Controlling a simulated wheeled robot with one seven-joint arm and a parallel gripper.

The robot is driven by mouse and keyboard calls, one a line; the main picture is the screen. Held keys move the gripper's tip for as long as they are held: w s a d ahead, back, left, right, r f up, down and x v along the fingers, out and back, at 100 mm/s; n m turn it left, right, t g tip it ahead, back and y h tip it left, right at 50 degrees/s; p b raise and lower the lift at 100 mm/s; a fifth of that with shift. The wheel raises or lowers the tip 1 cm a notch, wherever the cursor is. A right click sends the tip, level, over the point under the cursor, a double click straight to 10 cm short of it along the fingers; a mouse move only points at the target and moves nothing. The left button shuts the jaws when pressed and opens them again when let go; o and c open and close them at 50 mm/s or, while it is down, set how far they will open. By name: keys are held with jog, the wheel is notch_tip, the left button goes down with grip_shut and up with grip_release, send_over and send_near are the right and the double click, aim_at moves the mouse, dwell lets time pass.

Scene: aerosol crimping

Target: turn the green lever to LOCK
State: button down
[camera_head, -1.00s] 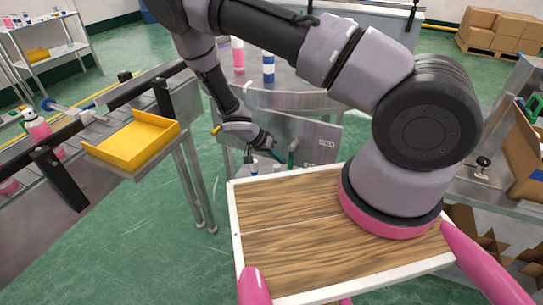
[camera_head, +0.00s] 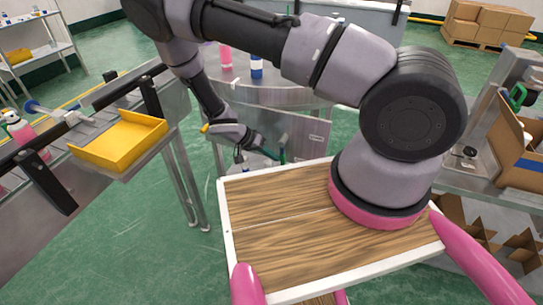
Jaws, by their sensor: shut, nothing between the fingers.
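The green lever (camera_head: 283,155) shows small on the grey metal panel (camera_head: 305,128) beyond my wooden deck. My gripper (camera_head: 266,151) is at the left side of the lever, with its fingers shut and empty. Its tips are close to the lever; at this size I cannot tell whether they touch it. A small label (camera_head: 316,138) sits on the panel to the right of the lever, too small to read. The lever's pivot and exact angle are not clear.
A yellow tray (camera_head: 120,143) stands on the conveyor side at left. A round steel table with a pink bottle (camera_head: 226,56) and a blue-and-white bottle (camera_head: 257,66) is behind the panel. A bench with a cardboard box (camera_head: 519,150) is at right. Green floor is open at lower left.

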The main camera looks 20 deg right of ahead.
aim_at(284, 160)
jog(key=h, duration=0.1)
jog(key=s+d+g+h, duration=0.1)
jog(key=d+n+g+h, duration=0.1)
jog(key=h, duration=0.1)
jog(key=shift+s+f, duration=0.3)
jog(key=shift+f, duration=0.1)
jog(key=shift+s+d+r+n+g+h, duration=0.1)
jog(key=shift+s+d+n+g+h, duration=0.2)
jog(key=shift+h, duration=0.3)
jog(key=shift+s+d+n+g+h, duration=0.2)
jog(key=shift+d+h, duration=0.2)
jog(key=shift+h, duration=0.2)
jog(key=shift+s+d+r+n+g+h, duration=0.25)
jog(key=shift+s+d+r+h, duration=0.3)
jog(key=shift+d+r+h, duration=0.2)
jog(key=shift+s+d+r+n+g+h, duration=0.25)
jog(key=shift+s+d+r+h, duration=0.3)
jog(key=shift+d+r+h, duration=0.2)
jog(key=shift+d, duration=0.1)
